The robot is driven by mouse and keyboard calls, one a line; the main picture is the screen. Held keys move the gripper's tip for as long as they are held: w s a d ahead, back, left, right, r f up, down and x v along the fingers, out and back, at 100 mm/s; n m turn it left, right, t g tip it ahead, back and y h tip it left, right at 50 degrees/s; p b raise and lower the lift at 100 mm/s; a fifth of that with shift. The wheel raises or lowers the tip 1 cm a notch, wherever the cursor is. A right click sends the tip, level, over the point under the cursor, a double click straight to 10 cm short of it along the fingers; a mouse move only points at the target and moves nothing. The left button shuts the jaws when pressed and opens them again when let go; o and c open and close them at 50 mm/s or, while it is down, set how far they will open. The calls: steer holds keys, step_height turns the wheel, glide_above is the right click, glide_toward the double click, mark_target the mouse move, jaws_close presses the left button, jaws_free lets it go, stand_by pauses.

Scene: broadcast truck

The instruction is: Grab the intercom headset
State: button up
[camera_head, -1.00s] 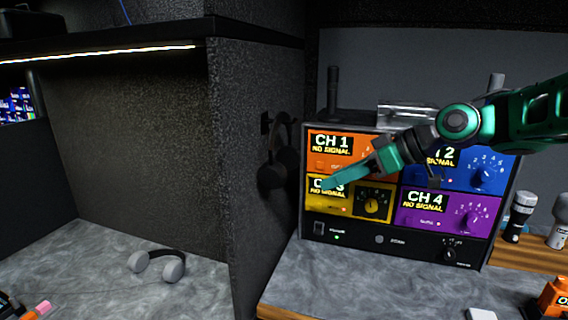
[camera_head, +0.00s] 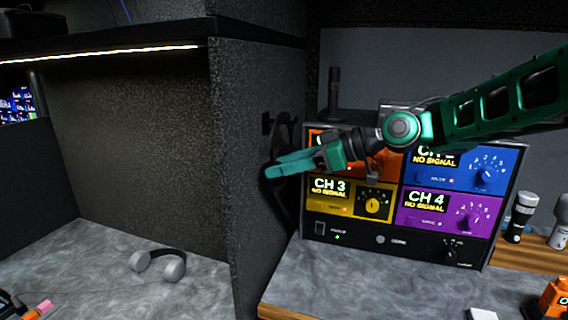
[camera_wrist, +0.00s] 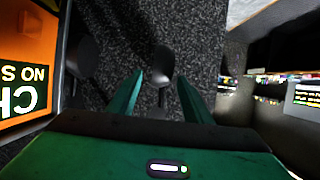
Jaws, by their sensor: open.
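A dark headset (camera_head: 281,136) hangs on the side of the grey speckled partition, left of the channel monitor unit. My gripper (camera_head: 270,168) is open in front of it and hides part of it in the head view. In the wrist view, one dark ear cup (camera_wrist: 160,65) shows between and just beyond my open fingers (camera_wrist: 159,78). Another dark cup (camera_wrist: 85,56) shows further left, next to the monitor unit. I cannot tell whether a finger touches the headset. A second headset (camera_head: 142,262), with a black band and grey cups, lies on the left desk.
The monitor unit (camera_head: 325,230), with coloured channel panels, stands close right of the hanging headset. The speckled partition (camera_head: 245,90) separates the two desks. Microphones (camera_head: 520,215) stand at the right. The left desk is mostly clear around the grey headset.

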steer(key=shift+x, duration=1.55)
steer(key=shift+s, duration=0.1)
jaws_close()
